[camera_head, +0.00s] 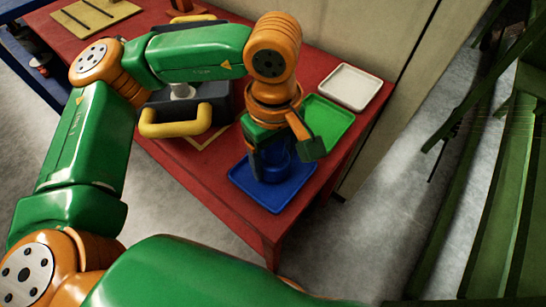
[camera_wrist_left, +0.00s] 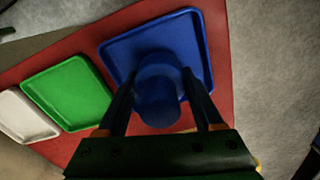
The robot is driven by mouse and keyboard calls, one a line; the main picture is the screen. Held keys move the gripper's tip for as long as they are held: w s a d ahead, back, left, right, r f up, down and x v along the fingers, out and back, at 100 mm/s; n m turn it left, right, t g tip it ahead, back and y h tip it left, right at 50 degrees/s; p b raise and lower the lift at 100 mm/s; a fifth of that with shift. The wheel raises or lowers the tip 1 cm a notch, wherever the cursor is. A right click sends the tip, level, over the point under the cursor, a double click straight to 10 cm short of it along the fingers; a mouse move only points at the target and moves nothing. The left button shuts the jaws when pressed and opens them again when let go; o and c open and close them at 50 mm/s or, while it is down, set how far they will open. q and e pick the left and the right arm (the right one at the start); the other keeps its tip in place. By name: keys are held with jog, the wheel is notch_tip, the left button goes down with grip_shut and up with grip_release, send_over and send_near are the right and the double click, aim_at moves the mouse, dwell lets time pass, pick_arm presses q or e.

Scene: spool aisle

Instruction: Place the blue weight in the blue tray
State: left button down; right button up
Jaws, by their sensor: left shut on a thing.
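The blue weight (camera_wrist_left: 158,95) is a dark blue knobbed cylinder between the fingers of my left gripper (camera_wrist_left: 163,90) in the left wrist view. The left gripper is shut on it. In the head view the left gripper (camera_head: 280,155) points down over the blue tray (camera_head: 273,202), and the weight (camera_head: 275,165) shows partly behind the fingers. The blue tray also shows in the left wrist view (camera_wrist_left: 195,40), with the weight over its inside area. I cannot tell whether the weight touches the tray floor. My right gripper is not in view.
The trays are on a red table (camera_head: 205,165). A green tray (camera_head: 328,120) and a white tray (camera_head: 349,87) stand beyond the blue one. A dark device with yellow handles (camera_head: 177,121) is left of the gripper. Green racks (camera_head: 500,180) stand at the right across open floor.

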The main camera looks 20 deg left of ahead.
pick_arm(q)
jog(key=shift+a+f, duration=0.1)
jog(key=shift+f, duration=0.25)
jog(key=shift+f+b, duration=0.2)
jog(key=shift+b, duration=0.1)
jog(key=shift+c, duration=0.2)
grip_release()
jog(key=shift+r, duration=0.25)
notch_tip(320, 180, up, 12)
jog(key=shift+r+p, duration=0.1)
jog(key=shift+p, duration=0.95)
